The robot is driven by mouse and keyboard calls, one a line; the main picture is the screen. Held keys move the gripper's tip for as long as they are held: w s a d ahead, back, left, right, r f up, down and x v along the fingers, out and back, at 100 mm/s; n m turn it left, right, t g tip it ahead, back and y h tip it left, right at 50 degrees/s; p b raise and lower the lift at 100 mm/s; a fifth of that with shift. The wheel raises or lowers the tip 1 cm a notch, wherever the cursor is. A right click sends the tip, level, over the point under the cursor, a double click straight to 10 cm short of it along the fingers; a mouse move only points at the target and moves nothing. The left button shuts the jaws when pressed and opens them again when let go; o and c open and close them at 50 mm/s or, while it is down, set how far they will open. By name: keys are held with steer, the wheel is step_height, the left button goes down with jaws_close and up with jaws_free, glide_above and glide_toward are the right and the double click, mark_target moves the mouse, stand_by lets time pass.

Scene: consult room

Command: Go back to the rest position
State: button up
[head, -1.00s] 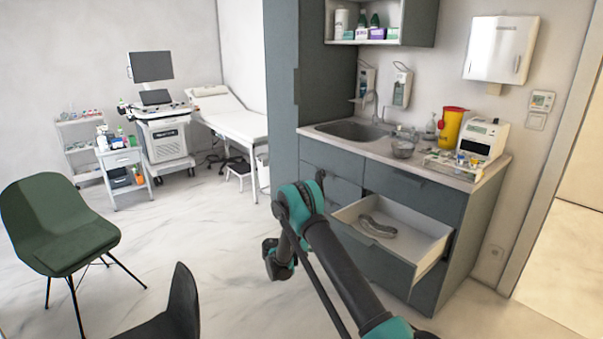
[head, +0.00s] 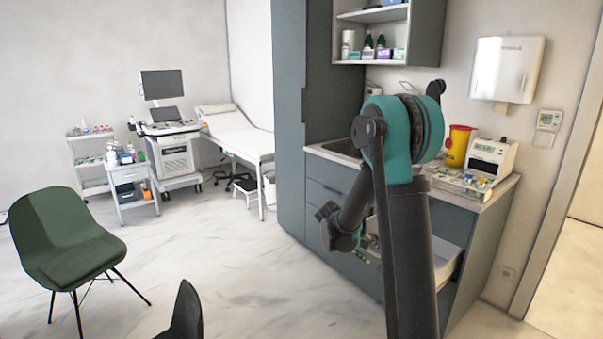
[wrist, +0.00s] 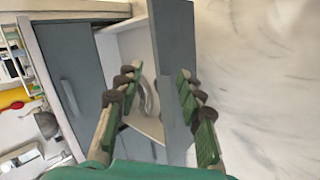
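My gripper (wrist: 160,98) is open and empty in the wrist view, its two green-padded fingers spread apart. It hangs in the air, with the open drawer (wrist: 122,45) seen between and beyond the fingers. The gripper's fingertips cannot be made out clearly in the head view.
The counter (head: 487,198) carries a yellow container (head: 457,147) and a white device (head: 490,158). A green chair (head: 68,240) stands at left, a dark chair (head: 186,318) at the bottom. An ultrasound cart (head: 172,153) and couch (head: 236,135) are farther back. The floor between is clear.

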steer(key=s+a+m+y, duration=0.1)
steer(key=s+y, duration=0.3)
steer(key=s, duration=1)
steer(key=s+a+m+t+y, duration=0.1)
steer(key=s+a+y, duration=0.3)
steer(key=s, duration=1)
steer(key=shift+f+m, duration=0.25)
steer(key=shift+m, duration=0.15)
